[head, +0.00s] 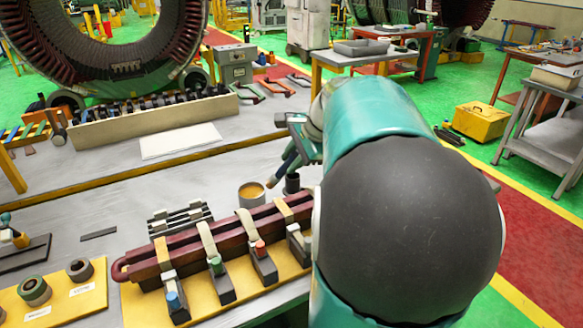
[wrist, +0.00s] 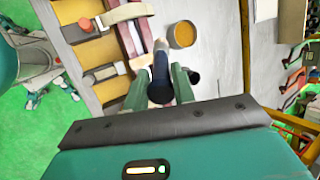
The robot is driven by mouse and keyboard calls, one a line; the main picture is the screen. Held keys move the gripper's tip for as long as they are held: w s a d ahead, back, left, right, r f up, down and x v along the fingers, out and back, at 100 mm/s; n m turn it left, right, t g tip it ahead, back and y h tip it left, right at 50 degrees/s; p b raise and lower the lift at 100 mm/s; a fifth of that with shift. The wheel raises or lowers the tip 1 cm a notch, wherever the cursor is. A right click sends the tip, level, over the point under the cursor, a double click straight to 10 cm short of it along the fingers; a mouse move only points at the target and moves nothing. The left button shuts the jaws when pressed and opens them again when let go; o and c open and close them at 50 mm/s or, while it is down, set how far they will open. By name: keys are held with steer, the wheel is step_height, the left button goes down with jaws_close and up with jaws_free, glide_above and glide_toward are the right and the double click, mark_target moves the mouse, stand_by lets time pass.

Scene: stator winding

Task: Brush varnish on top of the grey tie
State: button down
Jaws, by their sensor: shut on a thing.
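My gripper (head: 302,140) is shut on a brush with a dark handle (wrist: 160,82), between its two green fingers in the wrist view. The brush slants down to the left in the head view (head: 283,168), its tip above and beside the varnish pot (head: 252,194). The open pot of amber varnish also shows in the wrist view (wrist: 183,35). Maroon bars (head: 225,232) lie in a row of clamps with pale and tan ties across them. The palest, greyish tie (head: 207,238) is second from the left. I cannot tell whether varnish is on the bristles.
A dark cup (head: 292,184) stands just right of the pot. A small black rack (head: 180,217) lies behind the bars. Tape rolls (head: 80,270) sit on a yellow board at the left.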

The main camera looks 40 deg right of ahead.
steer(key=shift+r, duration=0.9)
steer(key=shift+s, duration=0.1)
